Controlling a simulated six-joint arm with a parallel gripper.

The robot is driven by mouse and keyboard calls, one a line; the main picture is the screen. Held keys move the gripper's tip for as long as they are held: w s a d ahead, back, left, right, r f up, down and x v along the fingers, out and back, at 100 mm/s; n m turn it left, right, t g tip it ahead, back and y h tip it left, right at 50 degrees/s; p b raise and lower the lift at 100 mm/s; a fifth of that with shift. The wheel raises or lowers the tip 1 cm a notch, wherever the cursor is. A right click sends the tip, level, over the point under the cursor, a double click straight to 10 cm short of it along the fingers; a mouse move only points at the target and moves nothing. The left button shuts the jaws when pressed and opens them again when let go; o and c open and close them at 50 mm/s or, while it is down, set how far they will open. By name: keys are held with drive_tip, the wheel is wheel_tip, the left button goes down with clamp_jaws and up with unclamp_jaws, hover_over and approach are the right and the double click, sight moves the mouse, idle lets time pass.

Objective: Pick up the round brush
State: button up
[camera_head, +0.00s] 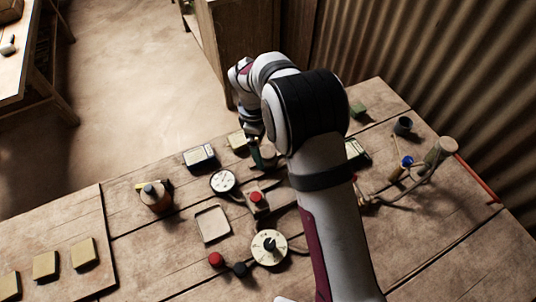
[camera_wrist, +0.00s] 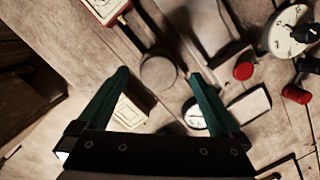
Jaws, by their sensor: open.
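A round, dull tan piece with a pale rim, which appears to be the round brush (camera_wrist: 158,74), shows in the wrist view from above. It lies just past my fingertips, in line with the gap between them. My gripper (camera_wrist: 158,74) is open, its two teal fingers on either side of that gap with nothing held.
A cream block (camera_head: 238,140), a meter (camera_head: 200,157) and a white gauge (camera_head: 222,181) are close to my gripper. A red-button box (camera_head: 257,200), a shallow tray (camera_head: 212,223) and a dial (camera_head: 269,246) lie nearer.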

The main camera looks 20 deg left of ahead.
sight(269, 158)
drive_tip(key=f, duration=0.2)
drive_tip(key=d+f, duration=0.1)
drive_tip(key=f, duration=0.2)
drive_tip(key=shift+w+f, duration=0.1)
drive_tip(key=c, duration=1.4)
